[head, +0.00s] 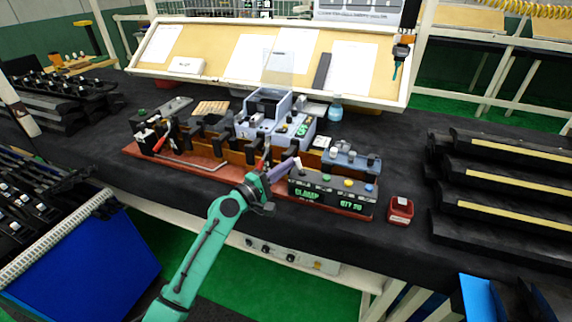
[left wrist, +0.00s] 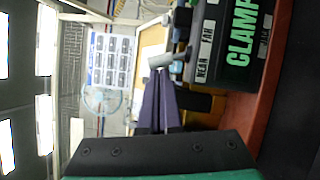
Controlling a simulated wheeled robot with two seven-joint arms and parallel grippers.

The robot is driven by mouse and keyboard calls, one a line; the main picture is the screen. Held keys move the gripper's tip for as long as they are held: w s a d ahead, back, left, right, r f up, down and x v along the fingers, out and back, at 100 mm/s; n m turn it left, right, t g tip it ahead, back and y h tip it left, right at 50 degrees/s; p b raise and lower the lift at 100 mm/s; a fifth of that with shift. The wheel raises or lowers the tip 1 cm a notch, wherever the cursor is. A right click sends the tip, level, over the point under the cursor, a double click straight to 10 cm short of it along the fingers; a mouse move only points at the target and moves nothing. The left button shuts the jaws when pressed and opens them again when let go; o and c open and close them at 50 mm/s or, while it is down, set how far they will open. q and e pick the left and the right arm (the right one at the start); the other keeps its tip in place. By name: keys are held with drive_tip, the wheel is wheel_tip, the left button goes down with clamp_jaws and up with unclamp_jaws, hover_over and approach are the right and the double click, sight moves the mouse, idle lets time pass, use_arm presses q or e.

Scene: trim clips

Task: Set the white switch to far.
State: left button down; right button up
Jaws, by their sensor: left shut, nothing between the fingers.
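The white switch (head: 298,161) stands at the left end of the dark control box (head: 318,197) marked CLAMP. In the left wrist view the switch (left wrist: 160,61) is a pale stubby lever on the box, beside printed NEAR (left wrist: 202,69) and FAR (left wrist: 208,31) labels. It sits nearer the NEAR label. My left gripper (head: 292,164) is shut and empty, its purple fingers together. In the left wrist view the fingertips (left wrist: 162,78) are right at the switch; I cannot tell whether they touch it. My right gripper is not in view.
A brown fixture with black clips (head: 235,150) lies to the left. Black racks (head: 500,180) fill the right side.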

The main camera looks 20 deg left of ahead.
use_arm(q)
drive_tip(key=r+m+p, duration=0.1)
drive_tip(key=p, duration=0.1)
drive_tip(key=d+r+m+g+p, duration=0.1)
drive_tip(key=m+p, duration=0.1)
drive_tip(key=p, duration=0.1)
drive_tip(key=shift+d+m+g+y, duration=0.1)
drive_tip(key=shift+m+g+y, duration=0.2)
drive_tip(key=shift+d+m+y+p, duration=0.3)
drive_tip(key=shift+m+p, duration=0.2)
drive_tip(key=shift+p, duration=0.15)
drive_tip(key=shift+d, duration=0.1)
drive_tip(key=shift+d+f, duration=0.1)
drive_tip(key=shift+f, duration=0.05)
drive_tip(key=shift+s, duration=0.1)
